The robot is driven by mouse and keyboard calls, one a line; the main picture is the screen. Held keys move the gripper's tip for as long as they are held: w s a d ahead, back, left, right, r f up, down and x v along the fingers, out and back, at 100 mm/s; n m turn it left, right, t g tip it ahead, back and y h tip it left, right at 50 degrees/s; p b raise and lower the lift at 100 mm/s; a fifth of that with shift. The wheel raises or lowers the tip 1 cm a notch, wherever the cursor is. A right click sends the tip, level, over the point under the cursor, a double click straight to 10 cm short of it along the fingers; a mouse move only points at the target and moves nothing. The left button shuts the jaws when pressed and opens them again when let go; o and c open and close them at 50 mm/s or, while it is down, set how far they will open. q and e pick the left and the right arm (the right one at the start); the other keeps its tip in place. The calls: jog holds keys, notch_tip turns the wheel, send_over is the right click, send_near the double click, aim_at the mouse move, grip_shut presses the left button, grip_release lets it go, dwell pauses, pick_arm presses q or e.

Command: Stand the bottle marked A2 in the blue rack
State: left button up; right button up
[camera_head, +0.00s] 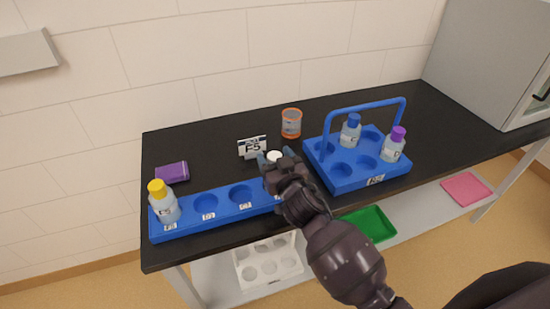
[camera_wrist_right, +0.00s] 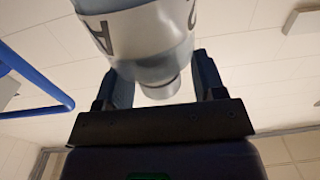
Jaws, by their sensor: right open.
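A bottle with a white cap (camera_head: 275,157) is at the right end of the long blue rack (camera_head: 225,215), mostly hidden behind my right gripper (camera_head: 284,170). In the right wrist view the clear bottle (camera_wrist_right: 145,45) has a white label with a large A and part of another character. My right gripper (camera_wrist_right: 160,90) is open, with its fingers on either side of the bottle's capped end. A blue carrier rack (camera_head: 345,180) with a raised handle stands to the right, with some empty holes and a front tag too small to read surely. My left gripper is not in view.
The carrier holds a blue-capped bottle (camera_head: 350,132) and a purple-capped bottle (camera_head: 393,146). A yellow-capped bottle (camera_head: 164,203) stands at the long rack's left end. An orange-rimmed cup (camera_head: 291,123), a sign (camera_head: 252,147) and a purple box (camera_head: 172,172) stand behind.

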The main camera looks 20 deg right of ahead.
jog(key=s, duration=1.2)
jog(key=s+d+f+g, duration=0.3)
jog(key=s+d+f, duration=0.2)
jog(key=s+f, duration=0.2)
jog(key=s+d+f+g+h, duration=0.1)
jog(key=s+d+f+g, duration=0.2)
jog(key=f, duration=0.8)
jog(key=s+d, duration=0.2)
jog(key=s, duration=0.2)
jog(key=shift+s+d+f, duration=0.35)
